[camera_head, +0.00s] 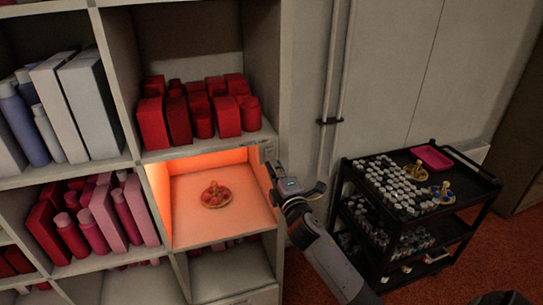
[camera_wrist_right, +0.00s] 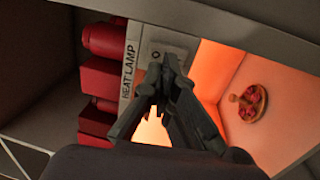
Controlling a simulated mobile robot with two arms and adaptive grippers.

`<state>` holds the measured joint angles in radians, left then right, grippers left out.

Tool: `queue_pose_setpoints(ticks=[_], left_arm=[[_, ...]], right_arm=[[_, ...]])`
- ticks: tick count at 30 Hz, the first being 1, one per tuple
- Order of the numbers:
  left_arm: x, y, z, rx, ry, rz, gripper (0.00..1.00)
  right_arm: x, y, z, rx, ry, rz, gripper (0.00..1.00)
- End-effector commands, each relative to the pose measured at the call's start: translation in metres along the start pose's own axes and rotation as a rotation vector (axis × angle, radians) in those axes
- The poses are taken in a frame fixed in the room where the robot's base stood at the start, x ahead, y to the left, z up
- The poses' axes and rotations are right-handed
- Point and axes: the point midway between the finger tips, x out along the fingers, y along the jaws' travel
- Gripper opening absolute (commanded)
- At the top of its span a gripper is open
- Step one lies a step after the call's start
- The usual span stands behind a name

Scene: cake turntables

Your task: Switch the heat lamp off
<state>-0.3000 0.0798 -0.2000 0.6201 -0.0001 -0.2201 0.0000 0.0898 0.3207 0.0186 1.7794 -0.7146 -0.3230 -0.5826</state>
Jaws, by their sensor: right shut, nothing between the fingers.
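The heat lamp's compartment (camera_head: 190,235) glows orange in the shelf unit, so the lamp is lit; the lamp itself is hidden. A label reading HEAT LAMP (camera_wrist_right: 128,75) shows in the right wrist view beside a pale switch plate (camera_wrist_right: 178,42) with an O mark. My right gripper (camera_head: 270,170) is at the compartment's right edge in the head view. In the right wrist view, its fingers (camera_wrist_right: 160,76) are shut and empty, with their tips over the plate's lower part. They hide part of the plate, and I cannot tell whether they touch it. My left gripper is not in view.
A round plate of red items (camera_head: 216,203) sits in the lit compartment. Red boxes and jars (camera_head: 203,115) fill the compartment above. A black cart (camera_head: 470,205) with many small jars and a pink tray (camera_head: 432,157) stands at the right. Pipes run up the wall.

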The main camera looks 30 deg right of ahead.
Motion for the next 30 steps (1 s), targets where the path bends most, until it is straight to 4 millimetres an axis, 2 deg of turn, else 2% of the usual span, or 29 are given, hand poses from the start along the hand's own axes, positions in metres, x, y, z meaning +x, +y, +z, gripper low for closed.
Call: queue_pose_setpoints(ticks=[3,8,30], left_arm=[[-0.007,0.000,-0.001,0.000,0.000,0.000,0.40],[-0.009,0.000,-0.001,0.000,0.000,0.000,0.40],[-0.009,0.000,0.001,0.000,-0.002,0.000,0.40]], right_arm=[[0.016,0.002,0.000,0.000,-0.001,0.000,0.00],[0.026,0.001,0.000,0.001,0.000,0.000,0.00],[0.036,0.003,0.000,0.000,0.000,0.001,0.00]])
